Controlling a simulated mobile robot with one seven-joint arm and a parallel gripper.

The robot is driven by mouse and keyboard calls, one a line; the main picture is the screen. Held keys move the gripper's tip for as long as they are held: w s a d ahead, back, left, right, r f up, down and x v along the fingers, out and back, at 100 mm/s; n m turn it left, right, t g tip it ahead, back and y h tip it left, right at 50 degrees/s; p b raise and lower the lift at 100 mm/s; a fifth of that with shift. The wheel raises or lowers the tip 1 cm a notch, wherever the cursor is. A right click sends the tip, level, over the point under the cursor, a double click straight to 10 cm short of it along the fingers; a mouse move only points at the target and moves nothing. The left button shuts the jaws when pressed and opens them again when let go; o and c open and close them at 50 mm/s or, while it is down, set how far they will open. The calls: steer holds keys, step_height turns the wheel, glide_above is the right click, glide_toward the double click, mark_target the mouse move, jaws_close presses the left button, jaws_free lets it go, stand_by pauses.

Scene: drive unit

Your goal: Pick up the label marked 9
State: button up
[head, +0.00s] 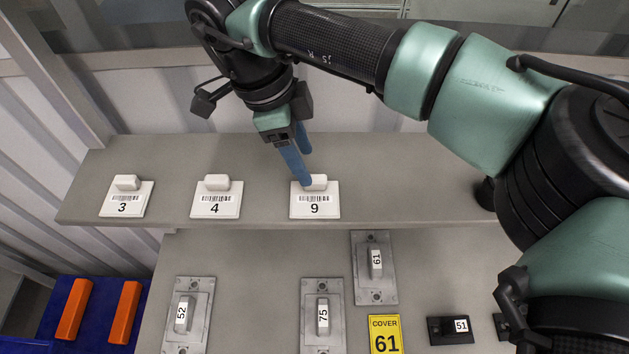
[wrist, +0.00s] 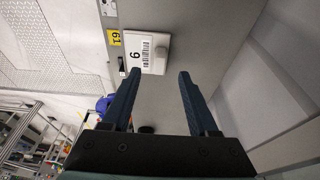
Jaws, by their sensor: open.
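The label marked 9 (head: 315,207) is a white plate with a barcode and a raised white grip block, lying on the grey upper shelf in the head view. It also shows in the wrist view (wrist: 148,54), beyond the fingertips. My gripper (head: 304,180) has blue fingers pointing down at the grip block. In the wrist view the two fingers (wrist: 158,75) are apart with nothing between them. In the head view the fingers overlap the block's left part, and I cannot tell whether they touch it.
Label 4 (head: 215,206) and label 3 (head: 124,208) stand left on the same shelf (head: 420,190). Below are grey switch units marked 52 (head: 202,314), 75 (head: 334,315) and 61 (head: 387,267), a yellow cover sign (head: 385,335), and a blue bin (head: 55,325) with orange bars.

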mark_target(312, 175)
steer(key=shift+p+x, duration=1)
steer(key=shift+x, duration=1.55)
jaws_close()
